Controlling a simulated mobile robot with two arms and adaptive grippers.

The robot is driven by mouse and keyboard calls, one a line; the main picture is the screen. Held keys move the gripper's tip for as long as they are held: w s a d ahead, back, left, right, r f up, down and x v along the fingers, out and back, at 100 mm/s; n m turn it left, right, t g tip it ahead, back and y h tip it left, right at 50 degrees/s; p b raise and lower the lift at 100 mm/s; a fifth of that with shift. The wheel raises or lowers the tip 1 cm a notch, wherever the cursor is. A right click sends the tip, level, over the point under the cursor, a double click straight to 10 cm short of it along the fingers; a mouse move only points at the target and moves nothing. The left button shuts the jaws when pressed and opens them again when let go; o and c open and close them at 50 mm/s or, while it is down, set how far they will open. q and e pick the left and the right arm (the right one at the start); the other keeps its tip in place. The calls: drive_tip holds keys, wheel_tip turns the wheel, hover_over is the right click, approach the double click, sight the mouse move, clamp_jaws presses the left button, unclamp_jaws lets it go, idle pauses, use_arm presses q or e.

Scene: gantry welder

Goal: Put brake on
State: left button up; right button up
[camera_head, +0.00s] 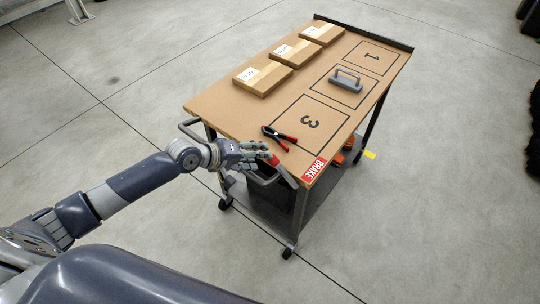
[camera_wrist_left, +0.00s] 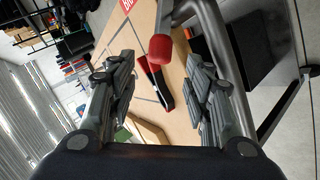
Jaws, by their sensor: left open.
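The cart (camera_head: 222,112) has a brown top with a red BRAKE label (camera_head: 314,170) at its near corner. A grey brake lever (camera_head: 286,176) with a red tip lies beside that label at the cart's near end. In the left wrist view the red-tipped lever (camera_wrist_left: 168,46) shows between and beyond my fingers. My left gripper (camera_head: 266,154) is at the near edge of the cart, close to the lever's red tip. In the left wrist view my left gripper (camera_wrist_left: 160,80) has its fingers apart, with nothing held. My right gripper is out of view.
A grey handled block (camera_head: 346,80) sits on a marked square. A push handle (camera_head: 192,128) sticks out at the near end. Floor around is clear.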

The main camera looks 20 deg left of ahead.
sight(283, 172)
use_arm(q)
drive_tip(key=x, duration=0.6)
drive_tip(key=shift+w+d+f+p, duration=0.15)
drive_tip(key=shift+w+f+p, duration=0.05)
drive_tip(key=shift+f+p, duration=0.1)
drive_tip(key=shift+c, duration=0.2)
clamp_jaws()
drive_tip(key=shift+r, duration=0.1)
